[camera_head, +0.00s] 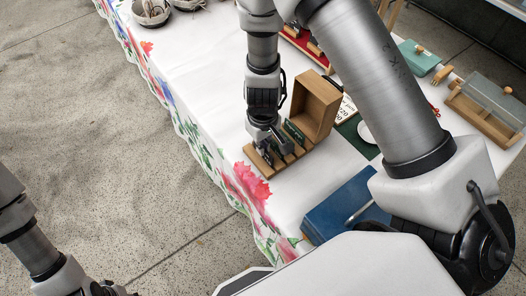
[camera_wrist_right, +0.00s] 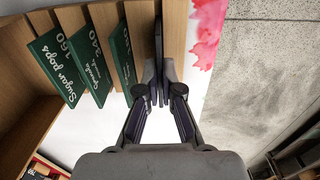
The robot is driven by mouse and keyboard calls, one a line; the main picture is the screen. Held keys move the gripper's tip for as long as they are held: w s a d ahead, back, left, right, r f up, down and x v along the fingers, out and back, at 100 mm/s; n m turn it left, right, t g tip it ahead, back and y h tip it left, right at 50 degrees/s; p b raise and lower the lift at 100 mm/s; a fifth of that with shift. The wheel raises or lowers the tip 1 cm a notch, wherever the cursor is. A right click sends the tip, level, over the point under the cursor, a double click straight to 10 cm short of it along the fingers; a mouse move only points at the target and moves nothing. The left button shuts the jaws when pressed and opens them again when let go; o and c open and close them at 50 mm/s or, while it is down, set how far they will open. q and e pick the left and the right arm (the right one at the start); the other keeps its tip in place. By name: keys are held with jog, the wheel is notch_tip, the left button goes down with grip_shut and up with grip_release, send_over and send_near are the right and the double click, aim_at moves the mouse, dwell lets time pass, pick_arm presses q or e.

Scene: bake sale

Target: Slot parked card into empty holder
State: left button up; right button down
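A wooden slotted holder (camera_head: 263,168) sits near the flowered edge of the table; its wooden bars (camera_wrist_right: 175,35) fill the top of the right wrist view. Green price cards stand in it: "Sugar pops 160" (camera_wrist_right: 54,66), a "240" card (camera_wrist_right: 88,62) and a third, partly hidden one (camera_wrist_right: 123,55). My right gripper (camera_wrist_right: 160,75) points down at the holder and also shows in the head view (camera_head: 266,143). Its fingers are closed on a thin dark card (camera_wrist_right: 158,38), seen edge-on between two bars. Whether it is seated is hidden. My left gripper (camera_head: 108,291) is cut off at bottom left.
An open wooden box (camera_head: 320,92) stands right behind the holder. A blue box (camera_head: 340,207) lies nearer me, and a green board (camera_head: 358,137) lies to the right. White cloth (camera_head: 285,200) is bare in front of the holder.

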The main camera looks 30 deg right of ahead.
jog(key=shift+r, duration=0.1)
jog(key=shift+r+p, duration=2.1)
jog(key=shift+r, duration=0.35)
